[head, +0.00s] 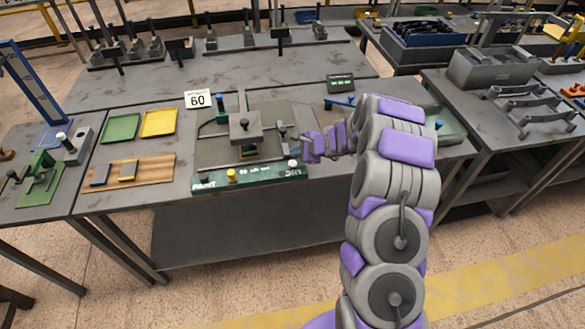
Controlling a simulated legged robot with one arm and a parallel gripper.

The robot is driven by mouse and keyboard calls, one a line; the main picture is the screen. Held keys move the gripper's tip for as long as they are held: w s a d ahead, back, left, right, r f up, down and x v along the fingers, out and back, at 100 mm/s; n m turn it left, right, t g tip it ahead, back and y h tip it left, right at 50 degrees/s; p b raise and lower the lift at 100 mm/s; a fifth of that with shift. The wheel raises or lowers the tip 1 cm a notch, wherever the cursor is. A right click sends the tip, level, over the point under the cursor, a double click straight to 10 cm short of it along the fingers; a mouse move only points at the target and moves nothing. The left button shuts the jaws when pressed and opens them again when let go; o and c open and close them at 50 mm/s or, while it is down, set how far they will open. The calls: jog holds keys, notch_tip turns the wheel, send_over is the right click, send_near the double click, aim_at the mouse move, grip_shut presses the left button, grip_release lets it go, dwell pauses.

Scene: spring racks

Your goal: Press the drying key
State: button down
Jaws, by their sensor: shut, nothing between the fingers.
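A dark green control strip (262,175) runs along the front edge of the middle table. Its left end reads "PAINT" and its right end seems to read "DRY". A pale round key (293,163) stands at the DRY end, and a yellow key (231,175) stands nearer the PAINT end. My purple and grey gripper (305,149) comes in from the right, just above and right of the pale key. It is shut and empty. It looks apart from the key, but the exact gap cannot be told. My arm hides part of the table at right.
A grey press-like fixture (245,126) stands behind the strip, left of my gripper. A "60" card (198,99), a green tray (121,128) and a yellow tray (158,123) are further left. A small display (341,84) stands behind. The back table's middle is mostly clear.

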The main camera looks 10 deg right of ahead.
aim_at(293, 165)
jog(key=shift+d+f+b, duration=0.2)
jog(key=shift+f+b, duration=0.05)
jog(key=shift+f, duration=0.25)
jog(key=shift+d+f+b, duration=0.15)
jog(key=shift+f+b, duration=0.05)
jog(key=shift+f, duration=0.3)
jog(key=shift+a+f, duration=0.1)
jog(key=shift+a, duration=1)
jog(key=shift+d, duration=0.9)
jog(key=shift+a, duration=0.75)
jog(key=shift+d, duration=0.6)
jog(key=shift+a, duration=0.45)
